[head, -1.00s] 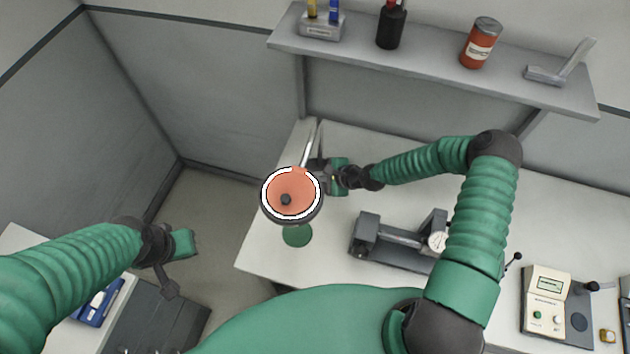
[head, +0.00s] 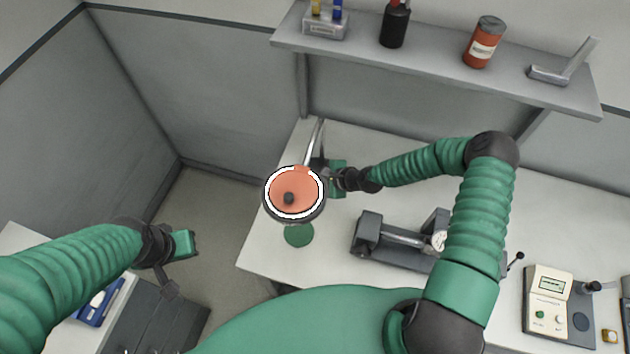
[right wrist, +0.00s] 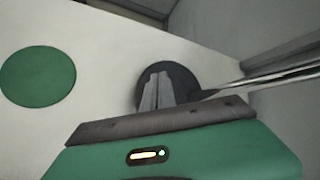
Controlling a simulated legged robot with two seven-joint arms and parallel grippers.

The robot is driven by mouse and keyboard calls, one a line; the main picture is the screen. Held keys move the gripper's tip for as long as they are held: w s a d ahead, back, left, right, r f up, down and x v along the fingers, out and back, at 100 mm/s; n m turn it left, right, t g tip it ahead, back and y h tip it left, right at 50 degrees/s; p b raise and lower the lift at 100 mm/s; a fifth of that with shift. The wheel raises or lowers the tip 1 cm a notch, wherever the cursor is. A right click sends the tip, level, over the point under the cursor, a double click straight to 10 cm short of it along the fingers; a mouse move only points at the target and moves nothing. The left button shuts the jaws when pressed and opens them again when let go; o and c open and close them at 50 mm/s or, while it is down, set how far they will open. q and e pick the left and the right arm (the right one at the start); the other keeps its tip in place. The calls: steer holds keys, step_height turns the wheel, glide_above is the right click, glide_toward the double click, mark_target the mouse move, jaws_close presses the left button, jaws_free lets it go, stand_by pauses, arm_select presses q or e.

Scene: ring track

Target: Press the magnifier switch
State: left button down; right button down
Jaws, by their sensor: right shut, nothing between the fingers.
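The magnifier (head: 318,142) stands at the left end of the white table on a metal arm. Its round head has a dark rim, a white ring and an orange-red disc with a small dark knob. My right gripper (head: 322,172) is just behind and right of the head, its fingers partly hidden by it. In the right wrist view the fingers (right wrist: 157,90) are shut and empty, in front of a dark round part (right wrist: 182,78) beside metal rods. I cannot tell whether they touch it. My left gripper (head: 182,262) hangs away at lower left, its jaws unclear.
A green disc (head: 299,235) lies on the table (head: 262,258) below the magnifier head. A grey device with a dial (head: 368,238) and a control box (head: 548,290) stand to the right. A shelf (head: 440,58) with several items is above.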

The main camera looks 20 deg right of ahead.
steer(key=shift+f, duration=0.15)
steer(key=shift+d+f, duration=0.15)
steer(key=shift+f, duration=0.1)
steer(key=shift+r, duration=0.1)
stand_by(0.3)
steer(key=shift+d+r+p, duration=0.3)
steer(key=shift+r+p, duration=0.05)
steer(key=shift+r, duration=0.55)
step_height(320, 180, up, 5)
steer(key=p, duration=0.4)
steer(key=shift+f, duration=0.1)
stand_by(0.5)
